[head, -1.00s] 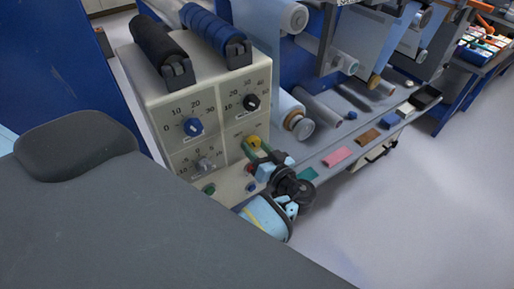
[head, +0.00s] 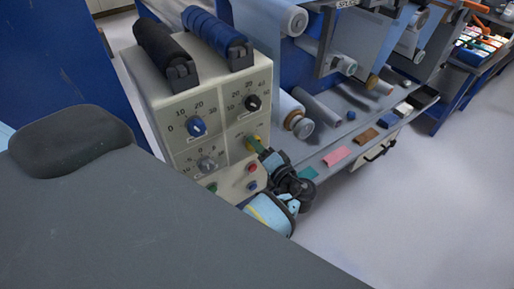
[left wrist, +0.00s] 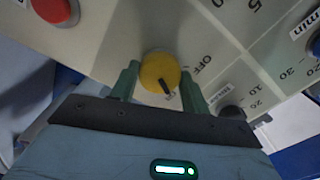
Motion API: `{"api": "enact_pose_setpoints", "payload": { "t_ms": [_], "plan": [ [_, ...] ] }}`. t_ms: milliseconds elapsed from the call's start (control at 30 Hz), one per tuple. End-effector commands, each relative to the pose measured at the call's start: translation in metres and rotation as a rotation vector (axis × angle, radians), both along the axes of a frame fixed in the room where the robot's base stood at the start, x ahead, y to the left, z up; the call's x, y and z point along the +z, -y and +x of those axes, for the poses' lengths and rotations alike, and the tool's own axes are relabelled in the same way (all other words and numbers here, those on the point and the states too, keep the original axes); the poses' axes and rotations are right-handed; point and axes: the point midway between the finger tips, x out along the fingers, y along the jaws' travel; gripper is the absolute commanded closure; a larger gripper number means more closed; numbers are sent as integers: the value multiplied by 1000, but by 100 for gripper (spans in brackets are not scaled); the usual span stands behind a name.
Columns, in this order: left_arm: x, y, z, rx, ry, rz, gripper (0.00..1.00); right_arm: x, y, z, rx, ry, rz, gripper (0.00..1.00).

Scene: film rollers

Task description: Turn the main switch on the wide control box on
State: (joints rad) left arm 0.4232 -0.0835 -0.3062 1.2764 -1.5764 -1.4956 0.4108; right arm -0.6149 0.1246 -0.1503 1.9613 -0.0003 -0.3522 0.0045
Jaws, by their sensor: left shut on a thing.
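The wide control box (head: 155,110) stands left of centre in the head view. Its main switch is a round yellow knob (left wrist: 160,70) with a black pointer mark, which in the left wrist view points down and right. An "OFF" label (left wrist: 203,62) is printed to the right of the knob. My left gripper (left wrist: 160,86) is shut on the yellow knob, with one green finger on each side. In the head view the gripper (head: 257,146) partly hides the knob (head: 248,141). My right gripper is not in view.
The panel also carries a blue dial (head: 197,127), a black dial (head: 252,103), a grey dial (head: 207,166), a red button (head: 252,168) and a green button (head: 212,187). Film rollers (head: 298,123) stand to the right. Floor at right is clear.

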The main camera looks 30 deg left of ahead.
Motion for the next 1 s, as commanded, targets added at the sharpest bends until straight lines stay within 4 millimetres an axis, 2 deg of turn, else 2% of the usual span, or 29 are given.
{"api": "enact_pose_setpoints", "payload": {
  "t_ms": [300,767,800,933,1000],
  "plan": [
    [2,-1,1,1,-83,39,77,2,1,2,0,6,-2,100],
    [2,-1,1,0,-95,44,77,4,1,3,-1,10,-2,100],
    [2,-1,1,0,-95,44,51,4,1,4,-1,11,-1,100],
    [2,-1,1,0,-96,43,34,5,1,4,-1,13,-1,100],
    [1,-1,1,0,-96,43,32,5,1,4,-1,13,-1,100]
  ]
}}
